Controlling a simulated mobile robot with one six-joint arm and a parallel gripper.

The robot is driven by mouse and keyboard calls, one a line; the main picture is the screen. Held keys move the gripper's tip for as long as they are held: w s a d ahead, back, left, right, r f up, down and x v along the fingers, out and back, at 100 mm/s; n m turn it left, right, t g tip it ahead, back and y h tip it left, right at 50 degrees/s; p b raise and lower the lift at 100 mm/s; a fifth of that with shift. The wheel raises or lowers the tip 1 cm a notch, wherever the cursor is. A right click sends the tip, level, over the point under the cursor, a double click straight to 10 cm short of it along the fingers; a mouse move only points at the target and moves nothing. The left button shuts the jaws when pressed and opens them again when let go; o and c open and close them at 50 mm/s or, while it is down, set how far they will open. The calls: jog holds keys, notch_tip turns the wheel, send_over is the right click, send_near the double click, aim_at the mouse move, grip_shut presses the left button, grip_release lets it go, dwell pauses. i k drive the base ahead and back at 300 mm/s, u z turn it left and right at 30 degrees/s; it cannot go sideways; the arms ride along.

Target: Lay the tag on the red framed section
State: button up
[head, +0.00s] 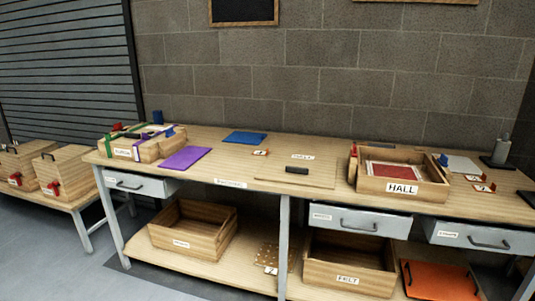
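Small white tags with red parts lie on the bench top. One tag (261,153) is left of the middle, and two more, an upper tag (473,178) and a lower tag (485,187), lie at the right. Their markings are too small to read. A red panel with a pale border (394,171) lies inside the open wooden box labelled HALL (372,186); the box front hides part of it. I cannot tell whether this is the red framed section. No tag shows on the red panel. My gripper is not in view.
A wooden board with a dark handle (270,173) lies mid-bench. A purple sheet (186,159), blue sheet (245,138) and strapped wooden box (145,150) are at the left. Drawers (360,221) and open crates (193,230) are below. The floor in front (70,270) is clear.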

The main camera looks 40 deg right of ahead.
aim_at(396, 176)
jog(key=u, duration=0.1)
jog(key=i, duration=1)
jog(key=z, duration=0.05)
